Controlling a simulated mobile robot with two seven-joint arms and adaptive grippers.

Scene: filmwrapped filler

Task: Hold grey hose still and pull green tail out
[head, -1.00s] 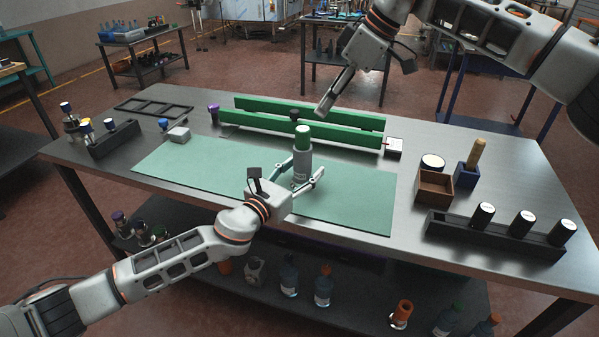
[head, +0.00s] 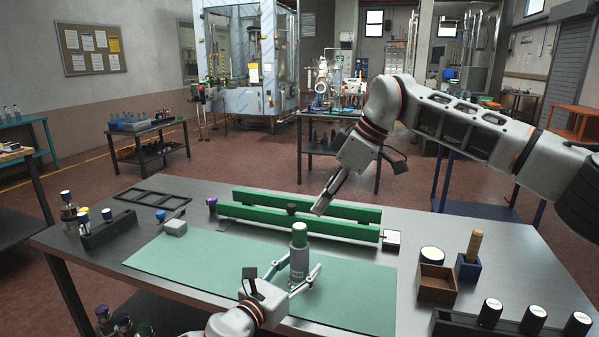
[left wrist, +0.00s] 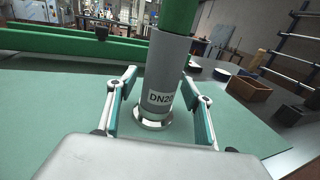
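The grey hose (head: 299,264) stands upright on the pale green mat (head: 205,262). In the left wrist view the hose (left wrist: 165,70) carries a "DN20" label and has a metal ring at its foot. The green tail (head: 300,229) sticks out of its top; its lower part also shows in the left wrist view (left wrist: 180,14). My left gripper (left wrist: 162,98) is open, with one finger on each side of the hose and a gap visible at the left. My right gripper (head: 321,208) hangs above and behind the tail, apart from it; its fingers appear edge-on.
Green rails (head: 300,220) run behind the hose, with a dark knob (head: 291,208) near them. A wooden box (head: 437,282), a blue holder (head: 467,266) and a black rack (head: 480,330) stand at the right.

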